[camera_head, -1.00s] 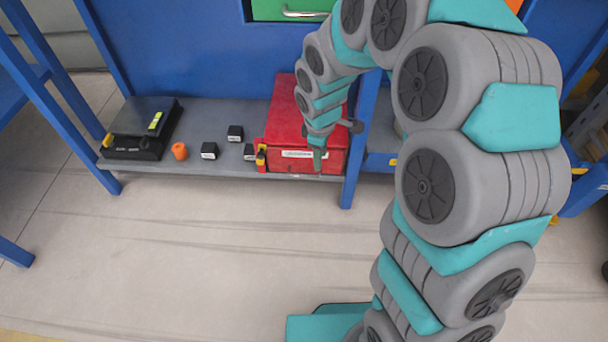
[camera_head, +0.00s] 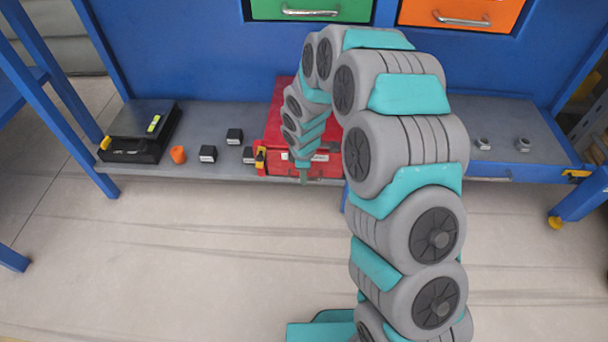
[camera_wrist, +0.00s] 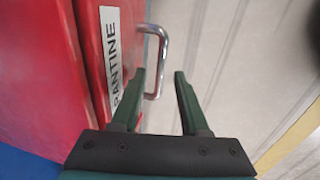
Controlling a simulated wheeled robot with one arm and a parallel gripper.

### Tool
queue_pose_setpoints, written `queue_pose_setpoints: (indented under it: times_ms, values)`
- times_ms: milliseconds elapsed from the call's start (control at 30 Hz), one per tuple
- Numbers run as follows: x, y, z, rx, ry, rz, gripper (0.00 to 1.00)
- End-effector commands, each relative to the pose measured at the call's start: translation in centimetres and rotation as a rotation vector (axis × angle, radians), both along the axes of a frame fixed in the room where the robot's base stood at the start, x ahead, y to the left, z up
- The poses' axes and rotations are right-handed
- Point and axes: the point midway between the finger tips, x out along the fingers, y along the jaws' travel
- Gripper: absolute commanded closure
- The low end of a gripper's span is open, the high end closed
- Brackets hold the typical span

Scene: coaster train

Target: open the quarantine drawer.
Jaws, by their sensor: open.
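The red quarantine drawer box (camera_head: 285,115) stands on the grey lower shelf, and its front looks shut. In the wrist view its red front (camera_wrist: 95,60) carries a white label (camera_wrist: 110,60) with "ANTINE" readable, and a silver bar handle (camera_wrist: 163,50) sticks out from it. My gripper (camera_wrist: 160,76) is open, its two dark green fingers reaching toward the handle. The handle's lower part is beside the left fingertip, on the side of the gap between the fingers. I cannot tell whether they touch. In the head view my gripper (camera_head: 303,174) is low before the drawer front, partly covering the label.
Green (camera_head: 310,8) and orange (camera_head: 460,14) drawers are above. The floor (camera_head: 200,250) in front is clear.

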Motion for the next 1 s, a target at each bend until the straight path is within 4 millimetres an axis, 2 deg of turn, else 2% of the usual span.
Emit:
queue_pose_setpoints:
  times_ms: [133,367,767,1000]
  values:
    - [0.15,-0.08,-1.17,-0.001,0.002,-0.001,0.55]
    - [0.22,-0.06,-1.27,0.000,0.000,-0.001,0.55]
    - [0.22,-0.05,-1.26,0.000,0.000,-0.001,0.98]
    - [0.23,-0.05,-1.26,0.000,0.000,-0.001,1.00]
